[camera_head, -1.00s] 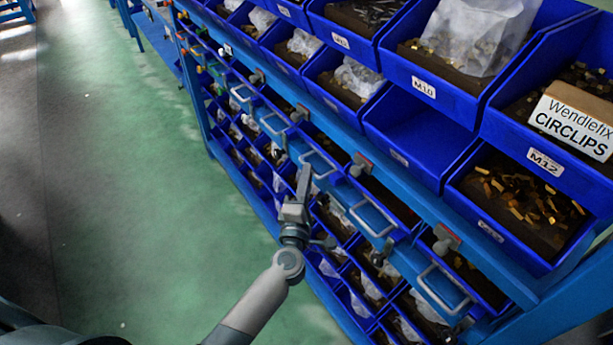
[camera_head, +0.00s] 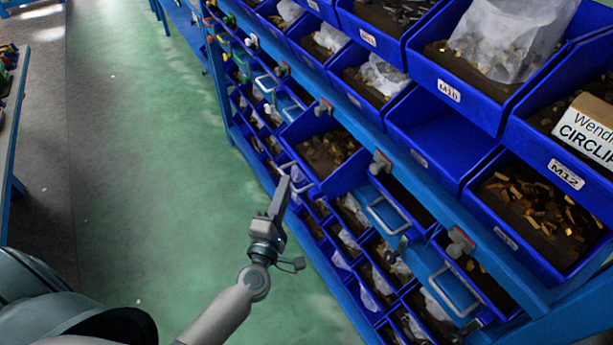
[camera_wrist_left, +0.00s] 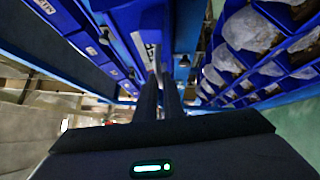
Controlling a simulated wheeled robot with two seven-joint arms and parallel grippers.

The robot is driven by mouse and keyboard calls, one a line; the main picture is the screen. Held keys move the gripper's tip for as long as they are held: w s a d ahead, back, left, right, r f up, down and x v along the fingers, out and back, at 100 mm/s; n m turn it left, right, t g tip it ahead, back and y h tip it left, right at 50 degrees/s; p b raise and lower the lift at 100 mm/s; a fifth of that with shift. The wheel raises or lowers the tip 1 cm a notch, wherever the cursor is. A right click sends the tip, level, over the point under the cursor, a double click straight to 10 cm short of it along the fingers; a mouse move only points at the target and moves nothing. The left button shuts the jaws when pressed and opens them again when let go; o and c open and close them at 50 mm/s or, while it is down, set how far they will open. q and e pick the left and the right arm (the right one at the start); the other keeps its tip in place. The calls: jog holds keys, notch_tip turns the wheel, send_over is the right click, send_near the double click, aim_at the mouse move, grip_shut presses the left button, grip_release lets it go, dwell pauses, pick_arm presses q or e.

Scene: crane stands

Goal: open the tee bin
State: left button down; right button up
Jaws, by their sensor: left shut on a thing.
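One blue drawer bin (camera_head: 346,178) stands pulled out of the rack's handled row, its brown contents (camera_head: 328,152) showing from above. Its light metal handle (camera_head: 297,181) is at its front. My left gripper (camera_head: 284,188) is shut on this handle. In the left wrist view the dark fingers (camera_wrist_left: 160,98) point up to the bin's blue front (camera_wrist_left: 136,18), which carries a white label (camera_wrist_left: 148,46). I cannot read the label, so I cannot tell by name which bin this is. My right gripper is not in view.
The neighbouring handled bins (camera_head: 384,213) sit in the rack, with red and grey latches (camera_head: 380,162) above. Open bins of fasteners and an empty blue bin (camera_head: 440,125) fill the upper shelf. Smaller bins lie below. The green floor (camera_head: 150,170) on the left is clear.

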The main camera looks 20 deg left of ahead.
pick_arm(q)
jog(key=s+a, duration=0.4)
jog(key=s, duration=0.1)
jog(key=shift+s+a, duration=0.15)
jog(key=shift+s, duration=0.15)
jog(key=shift+f, duration=0.1)
jog(key=c, duration=1.9)
grip_release()
jog(key=shift+s, duration=0.1)
